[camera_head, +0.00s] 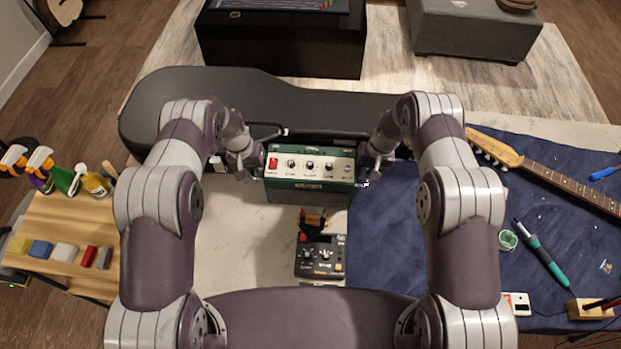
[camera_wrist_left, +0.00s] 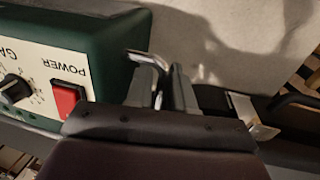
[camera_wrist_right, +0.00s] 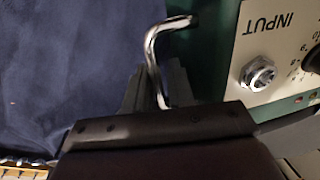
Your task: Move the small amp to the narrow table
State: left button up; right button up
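The small amp (camera_head: 308,188) is dark green with a cream knob panel and a red power switch. It is upright at the middle of the work table, between my two grippers. My left gripper (camera_head: 256,168) is at its left side; in the left wrist view its fingers (camera_wrist_left: 168,88) close around a bent chrome handle (camera_wrist_left: 152,60). My right gripper (camera_head: 366,170) is at its right side; in the right wrist view its fingers (camera_wrist_right: 157,88) close around the other chrome handle (camera_wrist_right: 153,48). Whether the amp's base touches the table is unclear. A narrow wooden table (camera_head: 60,220) stands at the left.
A black guitar case (camera_head: 240,92) lies behind the amp. A pedal unit (camera_head: 320,257) is just in front. Spray bottles (camera_head: 66,180) and small blocks (camera_head: 65,252) occupy the narrow table. A guitar neck (camera_head: 560,178) and soldering iron (camera_head: 541,254) lie on the blue cloth (camera_head: 385,250).

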pick_arm(q)
jog(key=shift+d+f, duration=0.1)
jog(key=shift+f, duration=0.25)
pick_arm(e)
jog(key=shift+a+f, duration=0.1)
jog(key=shift+f, duration=0.25)
pick_arm(q)
grip_shut()
pick_arm(e)
grip_shut()
dwell(0.6)
